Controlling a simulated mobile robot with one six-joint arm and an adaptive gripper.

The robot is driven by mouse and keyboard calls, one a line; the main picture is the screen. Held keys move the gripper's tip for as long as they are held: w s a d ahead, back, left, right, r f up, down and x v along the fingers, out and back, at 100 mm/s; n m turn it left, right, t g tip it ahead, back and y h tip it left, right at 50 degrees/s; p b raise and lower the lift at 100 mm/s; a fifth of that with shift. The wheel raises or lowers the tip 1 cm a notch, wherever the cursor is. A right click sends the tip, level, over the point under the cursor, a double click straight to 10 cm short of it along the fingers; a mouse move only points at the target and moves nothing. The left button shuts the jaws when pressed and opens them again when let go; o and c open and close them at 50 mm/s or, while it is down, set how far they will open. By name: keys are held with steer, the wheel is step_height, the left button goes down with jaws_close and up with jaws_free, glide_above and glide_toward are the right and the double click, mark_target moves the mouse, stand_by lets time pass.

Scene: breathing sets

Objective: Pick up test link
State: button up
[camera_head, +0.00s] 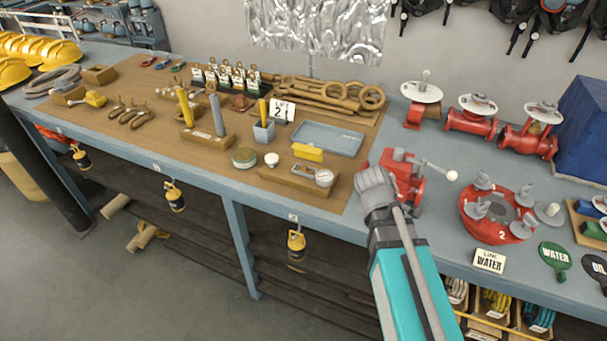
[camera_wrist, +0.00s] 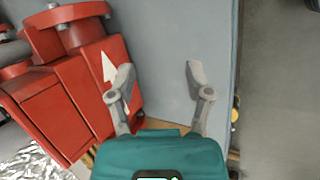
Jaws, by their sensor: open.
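I cannot tell for certain which object is the test link. In the head view, the grey end of my arm is just left of the red valve (camera_head: 405,172), and the fingertips cannot be made out.
A red flanged fitting (camera_head: 498,228) stands right of the valve, and several red valves (camera_head: 470,122) stand behind. A wooden board (camera_head: 215,155) holds tools and a yellow block (camera_head: 307,151). Yellow padlocks (camera_head: 296,245) hang along the front edge. Bare bench lies between the valves.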

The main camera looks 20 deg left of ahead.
steer(key=a+n+t, duration=0.1)
steer(key=a+n, duration=0.2)
steer(key=a, duration=0.2)
steer(key=a+r+n+t+b, duration=0.1)
steer(key=a+n+t, duration=0.1)
steer(key=a+n, duration=0.2)
steer(key=a+n+t+b, duration=0.1)
steer(key=a+n, duration=0.2)
steer(key=a, duration=0.3)
steer(key=shift+w+a+r+n+t, duration=0.15)
steer(key=shift+w+r+n+t, duration=0.15)
steer(key=shift+w+n, duration=0.1)
steer(key=s+a+r+n+t+y+b, duration=0.1)
steer(key=s+a+n+t, duration=0.1)
steer(key=a+n, duration=0.3)
steer(key=s+a+r+n+t+y+b, duration=0.1)
steer(key=s+a+n+t, duration=0.1)
steer(key=a+n, duration=0.3)
steer(key=a, duration=0.4)
steer(key=shift+a+r+y, duration=0.25)
steer(key=shift+a+y, duration=0.05)
steer(key=shift+y, duration=0.1)
steer(key=b, duration=0.4)
glide_toward(304, 168)
steer(key=x, duration=0.3)
steer(key=shift+w+f, duration=0.2)
steer(key=shift+w, duration=0.3)
steer(key=shift+w+f, duration=0.1)
steer(key=shift+b+x, duration=0.75)
steer(key=shift+x, duration=1.8)
